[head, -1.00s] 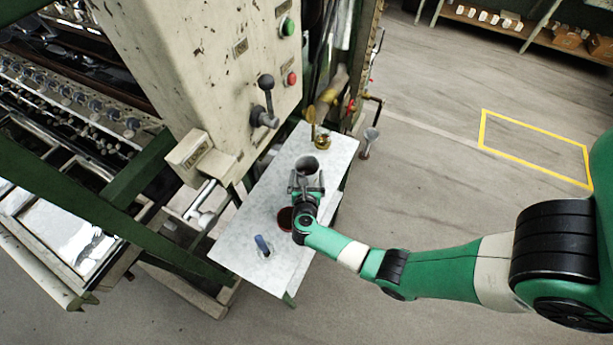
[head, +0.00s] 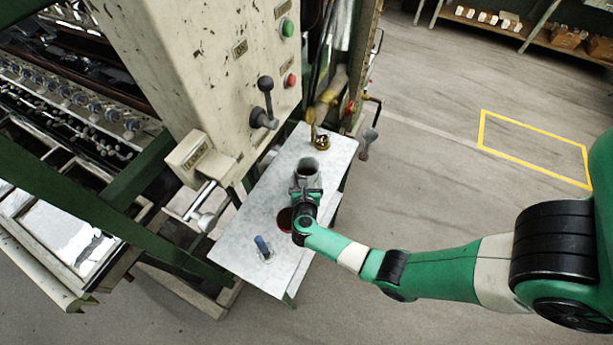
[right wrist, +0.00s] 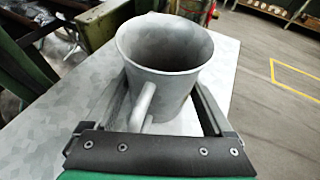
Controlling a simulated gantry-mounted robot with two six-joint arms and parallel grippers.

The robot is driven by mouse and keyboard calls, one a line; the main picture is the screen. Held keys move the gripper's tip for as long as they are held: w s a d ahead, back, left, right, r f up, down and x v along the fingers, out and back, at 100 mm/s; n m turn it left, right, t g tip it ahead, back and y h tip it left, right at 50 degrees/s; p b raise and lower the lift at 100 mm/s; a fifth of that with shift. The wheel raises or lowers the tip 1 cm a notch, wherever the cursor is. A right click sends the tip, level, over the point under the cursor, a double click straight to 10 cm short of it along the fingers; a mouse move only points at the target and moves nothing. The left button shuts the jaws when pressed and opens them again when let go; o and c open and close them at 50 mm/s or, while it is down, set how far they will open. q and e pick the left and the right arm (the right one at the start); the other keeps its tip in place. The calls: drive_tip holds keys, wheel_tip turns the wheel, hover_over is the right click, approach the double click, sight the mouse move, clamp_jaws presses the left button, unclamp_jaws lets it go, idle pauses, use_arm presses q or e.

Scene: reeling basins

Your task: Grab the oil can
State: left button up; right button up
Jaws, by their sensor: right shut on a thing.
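A grey metal mug-like can (head: 307,173) with a wide open mouth stands upright around the middle of the small table. In the right wrist view the grey can (right wrist: 165,60) shows its handle towards me. My right gripper (head: 306,188) is shut on the grey can, one finger on each side of its body. A small brass vessel (head: 321,143) sits at the table's far end and may be the oil can; I cannot tell for sure. My left gripper is not in view.
The pale table (head: 240,225) also holds a reddish-brown bowl (head: 284,220), partly behind my gripper, and a small blue item (head: 262,245). A cream machine housing (head: 205,70) with a lever (head: 265,105) rises on the left. Floor to the right is open.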

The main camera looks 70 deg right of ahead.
drive_tip(key=shift+r, duration=0.2)
drive_tip(key=shift+r+p, duration=0.45)
drive_tip(key=shift+r, duration=0.4)
drive_tip(key=s+a+r+p, duration=0.4)
drive_tip(key=s+a+r, duration=0.3)
drive_tip(key=s+r, duration=0.3)
drive_tip(key=shift+s+a+r, duration=0.3)
drive_tip(key=shift+s+r, duration=0.1)
drive_tip(key=shift+s, duration=0.4)
